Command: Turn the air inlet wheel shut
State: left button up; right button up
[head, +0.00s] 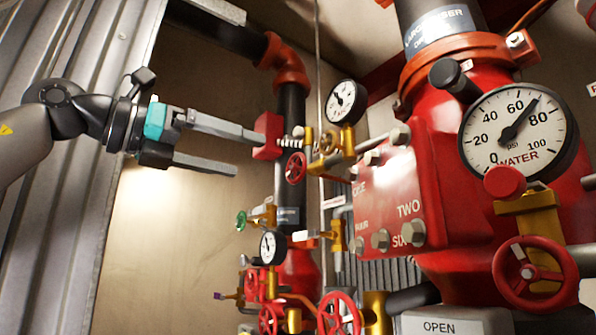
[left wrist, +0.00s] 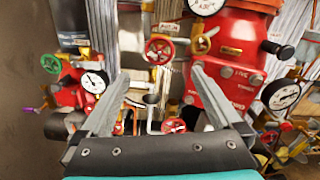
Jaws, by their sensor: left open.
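A small red handwheel (head: 296,168) sits on the pipework beyond my left gripper. What looks like the same red wheel shows in the left wrist view (left wrist: 159,49), below a small label (left wrist: 169,27) whose print is too blurred to read surely. I cannot tell for certain that this is the air inlet wheel. My left gripper (head: 250,153) is open, with nothing between its fingers. In the left wrist view its fingers (left wrist: 158,75) spread below and to either side of the wheel, apart from it. My right gripper is not in view.
A green wheel (head: 241,221) and several red wheels sit lower. The big red valve body (head: 400,190) stands right. Corrugated metal (head: 75,120) lines the left side.

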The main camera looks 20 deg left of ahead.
aim_at(293, 170)
pick_arm(q)
jog(key=p+x, duration=0.2)
jog(key=x, duration=0.8)
jog(key=shift+w+d+p, duration=0.1)
jog(key=shift+p, duration=0.2)
jog(key=shift+w+d, duration=0.4)
jog(key=shift+w, duration=0.2)
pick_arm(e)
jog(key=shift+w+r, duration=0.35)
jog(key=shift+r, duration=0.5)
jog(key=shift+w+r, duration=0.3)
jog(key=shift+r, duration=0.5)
pick_arm(q)
jog(key=shift+c, duration=0.3)
jog(key=c, duration=1.3)
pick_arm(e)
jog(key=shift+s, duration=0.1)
